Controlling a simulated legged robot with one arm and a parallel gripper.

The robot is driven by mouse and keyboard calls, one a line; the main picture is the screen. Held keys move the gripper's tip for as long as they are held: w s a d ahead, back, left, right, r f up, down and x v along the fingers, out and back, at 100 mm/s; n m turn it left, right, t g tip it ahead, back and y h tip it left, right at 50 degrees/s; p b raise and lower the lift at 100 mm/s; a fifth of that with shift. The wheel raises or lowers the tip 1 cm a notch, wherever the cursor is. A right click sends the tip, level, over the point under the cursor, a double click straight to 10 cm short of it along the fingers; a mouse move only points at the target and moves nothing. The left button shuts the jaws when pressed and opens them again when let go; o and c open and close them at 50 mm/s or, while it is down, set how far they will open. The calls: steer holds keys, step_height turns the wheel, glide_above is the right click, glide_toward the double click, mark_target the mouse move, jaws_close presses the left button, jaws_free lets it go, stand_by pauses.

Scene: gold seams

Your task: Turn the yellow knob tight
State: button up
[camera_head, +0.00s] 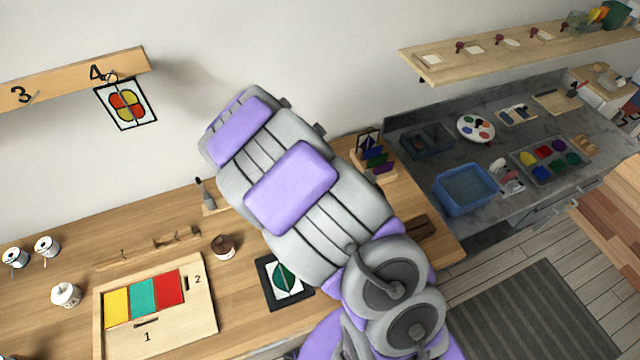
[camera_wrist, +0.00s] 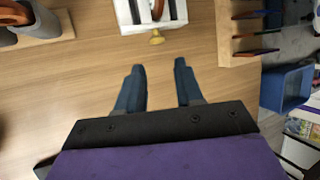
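In the head view my own arm covers the area around the knob, so neither the knob nor the gripper's fingers can be seen there.
A wooden rack with dark slats (camera_wrist: 246,30) stands right of the knob, and a blue bin (camera_wrist: 287,86) lies beyond it. A grey object on a wooden base (camera_wrist: 38,28) is at upper left. Bare wooden tabletop (camera_wrist: 70,90) lies between.

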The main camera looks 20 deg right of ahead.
steer(key=b+x, duration=0.1)
steer(key=x, duration=0.4)
steer(key=b+x, duration=0.1)
steer(key=x, duration=0.2)
steer(key=shift+w+a+f+b, duration=0.15)
steer(key=shift+a+f+b, duration=0.1)
steer(key=shift+a+b, duration=0.05)
steer(key=shift+w+d+f, duration=0.15)
steer(key=shift+d+f, duration=0.2)
steer(key=shift+d, duration=0.05)
steer(key=shift+a, duration=0.1)
steer(key=shift+a, duration=0.15)
steer(key=shift+c, duration=1.3)
jaws_close()
